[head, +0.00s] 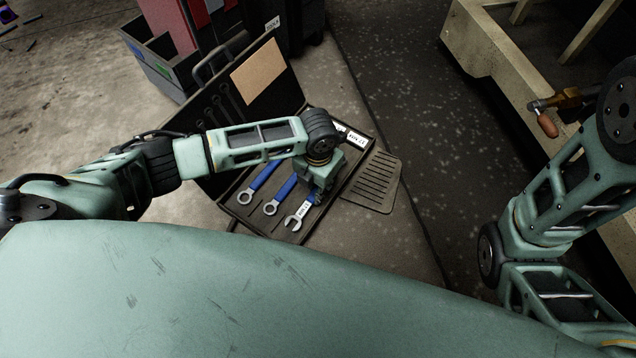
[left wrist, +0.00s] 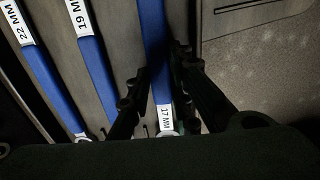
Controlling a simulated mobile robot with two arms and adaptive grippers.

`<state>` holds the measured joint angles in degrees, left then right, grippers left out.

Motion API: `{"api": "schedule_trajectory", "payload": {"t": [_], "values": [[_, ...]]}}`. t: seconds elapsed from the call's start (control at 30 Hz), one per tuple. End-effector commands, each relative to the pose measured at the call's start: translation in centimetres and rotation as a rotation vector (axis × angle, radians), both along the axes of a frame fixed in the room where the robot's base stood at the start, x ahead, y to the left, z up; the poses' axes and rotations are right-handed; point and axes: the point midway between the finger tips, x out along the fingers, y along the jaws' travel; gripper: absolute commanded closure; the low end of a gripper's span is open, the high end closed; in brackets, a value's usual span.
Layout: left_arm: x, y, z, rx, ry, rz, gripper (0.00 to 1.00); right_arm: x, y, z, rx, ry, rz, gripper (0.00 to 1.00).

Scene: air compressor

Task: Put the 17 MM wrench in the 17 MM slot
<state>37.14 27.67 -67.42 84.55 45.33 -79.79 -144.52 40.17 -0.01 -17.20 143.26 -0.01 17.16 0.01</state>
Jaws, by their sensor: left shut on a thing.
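The 17 MM wrench (left wrist: 154,30), with a blue handle and a white label (left wrist: 167,119), lies between the fingers of my left gripper (left wrist: 158,85). My left gripper (head: 317,190) is shut on this wrench, low over the tray. I cannot tell whether the wrench touches the tray floor. The 17 MM slot's label cannot be read; my left arm covers part of the tray. My right gripper is out of view.
The 19 MM wrench (left wrist: 88,45) and 22 MM wrench (left wrist: 38,65) lie left of the held one. The case lid (head: 270,95) stands open behind. A ribbed dark plate (head: 372,182) lies right of the tray. A wooden-sided crate (head: 490,65) stands farther right.

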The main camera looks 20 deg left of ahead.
Motion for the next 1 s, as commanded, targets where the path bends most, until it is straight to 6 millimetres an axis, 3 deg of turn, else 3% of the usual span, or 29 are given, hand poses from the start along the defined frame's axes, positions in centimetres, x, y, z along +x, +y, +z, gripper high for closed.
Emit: {"api": "schedule_trajectory", "payload": {"t": [0.97, 1.0], "values": [[0.0, 0.0, -1.2, 0.000, 0.000, 0.001, 1.00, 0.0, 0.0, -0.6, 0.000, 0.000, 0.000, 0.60], [0.0, 0.0, -1.1, -0.001, -0.001, 0.001, 0.77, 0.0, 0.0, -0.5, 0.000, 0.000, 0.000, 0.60]]}}
